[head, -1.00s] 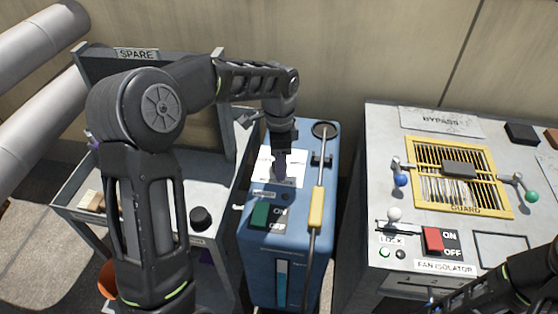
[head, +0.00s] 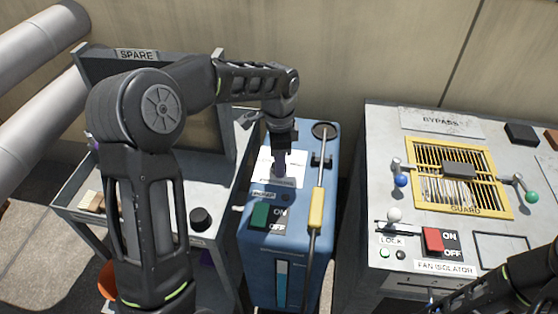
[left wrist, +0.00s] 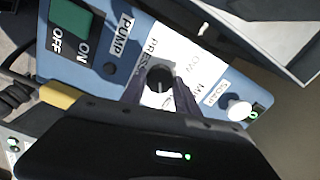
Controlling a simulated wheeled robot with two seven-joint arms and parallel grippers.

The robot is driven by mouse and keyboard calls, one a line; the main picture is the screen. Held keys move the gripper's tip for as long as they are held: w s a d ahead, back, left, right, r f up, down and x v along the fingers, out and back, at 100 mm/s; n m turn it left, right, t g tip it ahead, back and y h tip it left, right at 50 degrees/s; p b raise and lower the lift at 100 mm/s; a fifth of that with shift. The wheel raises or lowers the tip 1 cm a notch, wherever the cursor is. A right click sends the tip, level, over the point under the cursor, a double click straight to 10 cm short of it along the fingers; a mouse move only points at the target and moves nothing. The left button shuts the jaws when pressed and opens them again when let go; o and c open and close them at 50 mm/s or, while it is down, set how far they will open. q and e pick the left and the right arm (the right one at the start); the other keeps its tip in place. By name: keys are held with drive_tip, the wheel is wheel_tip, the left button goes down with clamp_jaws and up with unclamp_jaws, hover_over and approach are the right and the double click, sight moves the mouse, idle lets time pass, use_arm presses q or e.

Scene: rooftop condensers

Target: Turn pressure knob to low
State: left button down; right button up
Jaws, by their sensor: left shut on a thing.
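The pressure knob (left wrist: 160,78) is a small round black knob on a white label plate in the left wrist view. The plate (head: 268,160) also shows on top of the blue washer unit (head: 255,239) in the head view. My left gripper (left wrist: 159,90) points down over the plate and is shut on the knob, one finger on each side. In the head view my left gripper (head: 279,168) hides the knob. The label text is partly covered, so I cannot read the knob's setting. My right gripper is out of view; only part of that arm shows at bottom right.
A green pump switch (head: 260,214) and a yellow-handled lance (head: 316,207) are close to the plate. A white soap knob (left wrist: 239,110) is nearby. A grey cart (head: 222,205) stands left, the fan isolator cabinet (head: 375,165) right.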

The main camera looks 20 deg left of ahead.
use_arm(q)
drive_tip(key=shift+n, duration=0.4)
drive_tip(key=n+p, duration=0.1)
drive_tip(key=n, duration=0.4)
drive_tip(key=shift+r, duration=0.1)
drive_tip(key=n+p, duration=0.1)
drive_tip(key=n, duration=0.5)
drive_tip(key=shift+n, duration=0.3)
drive_tip(key=n+p, duration=0.1)
drive_tip(key=n, duration=0.5)
drive_tip(key=shift+p, duration=0.35)
drive_tip(key=n+p, duration=0.1)
drive_tip(key=n, duration=0.4)
drive_tip(key=shift+n, duration=0.4)
drive_tip(key=c, duration=0.9)
unclamp_jaws()
